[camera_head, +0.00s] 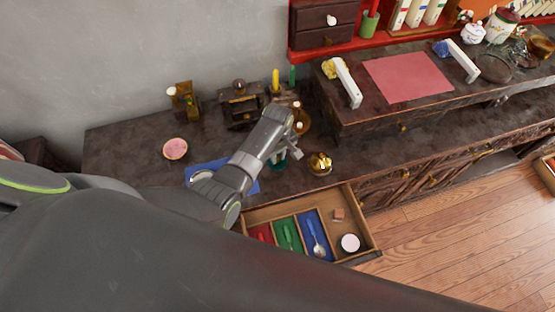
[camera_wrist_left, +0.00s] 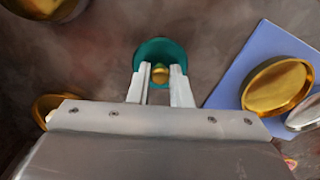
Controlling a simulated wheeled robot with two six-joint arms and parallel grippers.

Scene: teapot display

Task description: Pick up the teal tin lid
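The teal tin lid (camera_wrist_left: 158,50) is a round disc with a small gold knob (camera_wrist_left: 159,74) in the left wrist view. It lies on the dark counter. In the head view a little teal (camera_head: 279,165) shows beside my left gripper (camera_head: 290,152), which hides most of the lid. In the left wrist view the two white fingers of my left gripper (camera_wrist_left: 159,78) point down at the lid, one on each side of the knob. A narrow gap shows between the fingers and the knob, so the gripper looks open. My right gripper is not in view.
A blue mat (camera_wrist_left: 232,88) holds a gold lid (camera_wrist_left: 278,84) and a silver piece close by. A gold pot (camera_head: 320,163) stands right of my gripper. Small brown items stand behind it. An open drawer (camera_head: 365,235) with coloured compartments juts out in front. A pink dish (camera_head: 175,148) is at left.

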